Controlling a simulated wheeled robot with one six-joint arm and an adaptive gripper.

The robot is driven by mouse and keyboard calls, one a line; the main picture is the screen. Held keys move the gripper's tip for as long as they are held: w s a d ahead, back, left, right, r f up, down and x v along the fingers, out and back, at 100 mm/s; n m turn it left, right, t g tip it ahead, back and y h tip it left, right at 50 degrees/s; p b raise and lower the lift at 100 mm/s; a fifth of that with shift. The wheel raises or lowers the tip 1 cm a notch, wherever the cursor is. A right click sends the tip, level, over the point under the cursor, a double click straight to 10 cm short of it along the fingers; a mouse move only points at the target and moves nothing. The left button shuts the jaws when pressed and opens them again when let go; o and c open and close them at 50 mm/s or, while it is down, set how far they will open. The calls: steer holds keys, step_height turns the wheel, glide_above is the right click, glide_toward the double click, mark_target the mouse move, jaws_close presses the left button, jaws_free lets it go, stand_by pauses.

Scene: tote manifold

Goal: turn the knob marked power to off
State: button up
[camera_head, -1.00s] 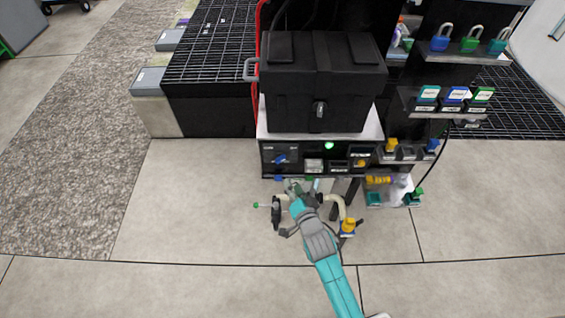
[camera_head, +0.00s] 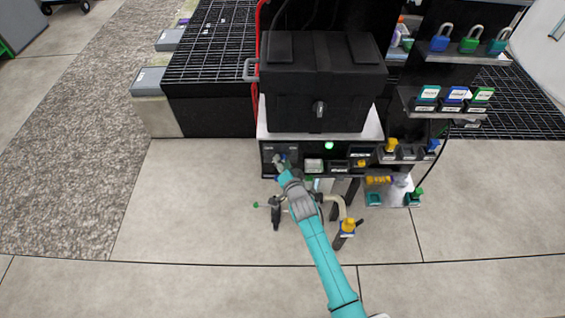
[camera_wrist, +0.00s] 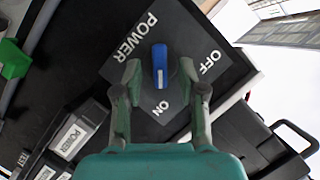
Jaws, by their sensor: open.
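The blue power knob (camera_wrist: 159,60) stands on a dark panel (camera_wrist: 185,30) printed POWER, OFF and ON. In the wrist view its long handle lies along the picture's vertical, with its lower end towards ON. OFF is printed to its right. My gripper (camera_wrist: 160,76) is open, with one finger on each side of the knob. Gaps show between the fingers and the knob, so it does not look gripped. In the head view my gripper (camera_head: 280,166) is at the left of the panel front and mostly hides the knob.
A black box (camera_head: 345,80) with a latch sits above the panel. A lit green lamp (camera_head: 329,145) is right of the knob. Padlocks (camera_head: 440,38) and tags fill shelves at the right. A hose with a yellow-topped part (camera_head: 348,226) is below. Floor at left is clear.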

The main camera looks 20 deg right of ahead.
steer(key=shift+w, duration=0.25)
jaws_close()
